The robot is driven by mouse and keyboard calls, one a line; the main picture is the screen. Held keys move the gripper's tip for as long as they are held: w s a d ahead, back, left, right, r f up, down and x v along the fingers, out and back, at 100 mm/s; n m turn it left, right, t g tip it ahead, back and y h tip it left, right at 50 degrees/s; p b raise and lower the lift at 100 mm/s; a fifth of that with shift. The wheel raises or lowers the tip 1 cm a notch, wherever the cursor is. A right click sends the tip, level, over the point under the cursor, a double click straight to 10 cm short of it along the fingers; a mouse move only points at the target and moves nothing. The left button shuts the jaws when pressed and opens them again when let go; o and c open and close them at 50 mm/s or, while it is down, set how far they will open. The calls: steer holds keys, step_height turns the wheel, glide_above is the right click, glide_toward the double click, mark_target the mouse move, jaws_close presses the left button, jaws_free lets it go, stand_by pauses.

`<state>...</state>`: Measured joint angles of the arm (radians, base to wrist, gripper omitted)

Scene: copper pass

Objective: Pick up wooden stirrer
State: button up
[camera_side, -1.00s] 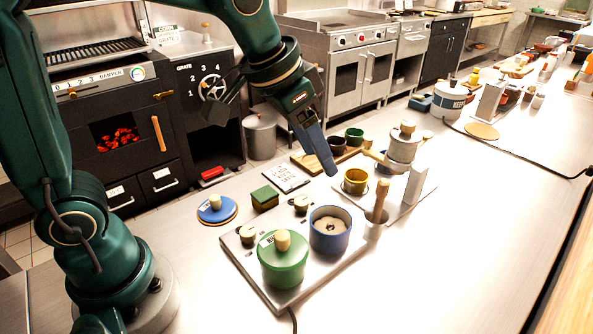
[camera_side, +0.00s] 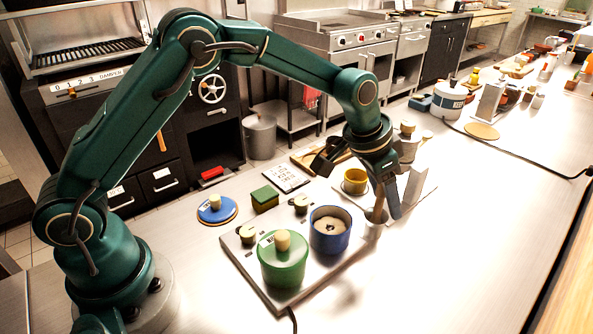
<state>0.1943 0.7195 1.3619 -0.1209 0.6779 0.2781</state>
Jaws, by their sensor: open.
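The wooden stirrer (camera_side: 378,205) stands upright in a small metal holder (camera_side: 374,217) just right of the blue pot. My gripper (camera_side: 387,204) points down at the stirrer from above and is open. One finger shows just right of the stirrer. The stirrer's top is partly hidden by the gripper, and I cannot tell whether it lies between the fingers.
A blue pot (camera_side: 330,236) and a green lidded pot (camera_side: 282,264) stand on a hot plate (camera_side: 246,264) left of the stirrer. A yellow cup (camera_side: 355,181) and a grinder-like device (camera_side: 408,148) stand close behind.

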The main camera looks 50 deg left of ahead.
steer(key=shift+w+d+f, duration=0.1)
steer(key=shift+w+f, duration=0.05)
steer(key=shift+f, duration=0.3)
jaws_close()
steer(key=shift+r, duration=0.15)
